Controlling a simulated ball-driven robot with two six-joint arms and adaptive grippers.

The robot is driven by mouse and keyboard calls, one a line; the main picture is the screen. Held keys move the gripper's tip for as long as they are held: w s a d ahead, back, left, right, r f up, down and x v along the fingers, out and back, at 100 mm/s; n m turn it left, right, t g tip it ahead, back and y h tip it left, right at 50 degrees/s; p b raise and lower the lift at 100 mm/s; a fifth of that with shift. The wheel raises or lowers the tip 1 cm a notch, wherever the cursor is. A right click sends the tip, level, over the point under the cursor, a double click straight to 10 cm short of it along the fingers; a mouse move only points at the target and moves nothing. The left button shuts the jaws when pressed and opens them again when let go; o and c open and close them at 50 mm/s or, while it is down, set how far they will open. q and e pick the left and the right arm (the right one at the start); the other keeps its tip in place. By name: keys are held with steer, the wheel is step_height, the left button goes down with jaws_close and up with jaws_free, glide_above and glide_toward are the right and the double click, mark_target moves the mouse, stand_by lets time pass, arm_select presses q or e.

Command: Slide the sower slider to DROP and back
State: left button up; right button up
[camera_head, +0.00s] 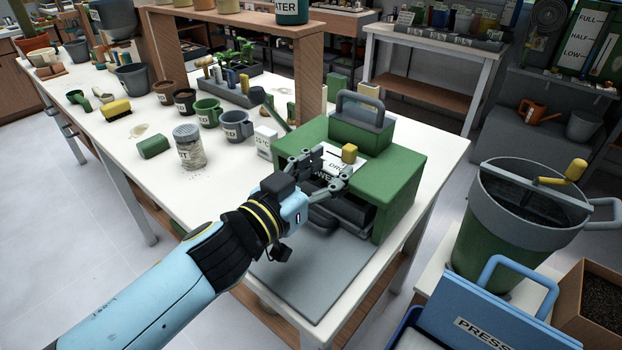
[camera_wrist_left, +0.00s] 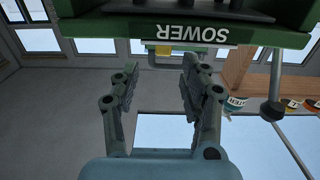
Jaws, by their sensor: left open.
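The green sower (camera_head: 405,170) stands on the right end of the white bench, with a grey handle on top. Its yellow slider knob (camera_head: 349,153) sits beside a white label plate on which "DRO" can be read; the rest is hidden behind my fingers. My left gripper (camera_head: 328,166) is open in front of the sower, its fingers spread close to the label and knob. I cannot tell whether they touch. In the left wrist view, the sower (camera_wrist_left: 192,33) shows its name upside down above my open, empty fingers (camera_wrist_left: 157,75). My right gripper is not in view.
A grey mat (camera_head: 320,280) lies in front of the sower. A blue press (camera_head: 490,320) and a green-grey bucket (camera_head: 500,240) stand at right.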

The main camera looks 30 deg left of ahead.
mark_target(347, 150)
arm_select(q)
steer(key=s, duration=0.4)
steer(key=shift+s+a, duration=0.3)
steer(key=shift+a, duration=0.05)
steer(key=w+b, duration=0.2)
steer(key=w, duration=0.2)
steer(key=w+d+b, duration=0.1)
steer(key=w+b, duration=0.2)
steer(key=w, duration=0.1)
steer(key=w+b, duration=0.2)
steer(key=w, duration=0.2)
steer(key=shift+d+r+b, duration=0.15)
steer(key=shift+b, duration=0.25)
